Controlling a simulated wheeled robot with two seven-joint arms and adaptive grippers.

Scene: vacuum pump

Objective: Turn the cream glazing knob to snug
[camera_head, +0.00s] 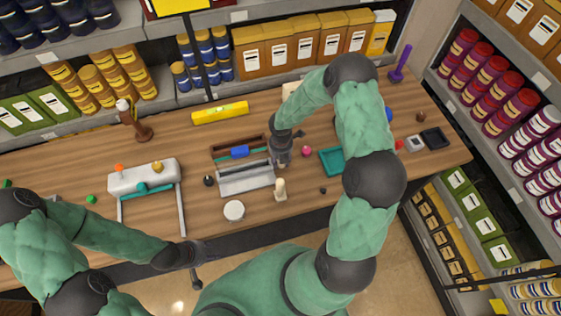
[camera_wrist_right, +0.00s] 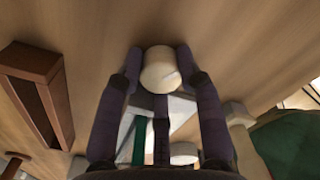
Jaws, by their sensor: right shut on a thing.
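A round cream knob (camera_wrist_right: 160,72) sits between the fingertips of my right gripper, as the right wrist view shows. The right gripper (camera_head: 282,160) is shut on it, and in the head view the gripper hides the knob. A pale grey frame (camera_head: 247,180) with a teal strip lies just left of the right gripper in the head view. It also shows behind the fingers in the right wrist view (camera_wrist_right: 178,108). My left gripper (camera_head: 192,254) is at the table's front edge, apart from these things; its fingers are too dark to read.
A cream upright piece (camera_head: 280,189) and a white round lid (camera_head: 234,210) stand near the front edge. A brown wooden box (camera_head: 224,142), a teal tray (camera_head: 331,162) and a white stand (camera_head: 143,178) are nearby. Stocked shelves line the back and right.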

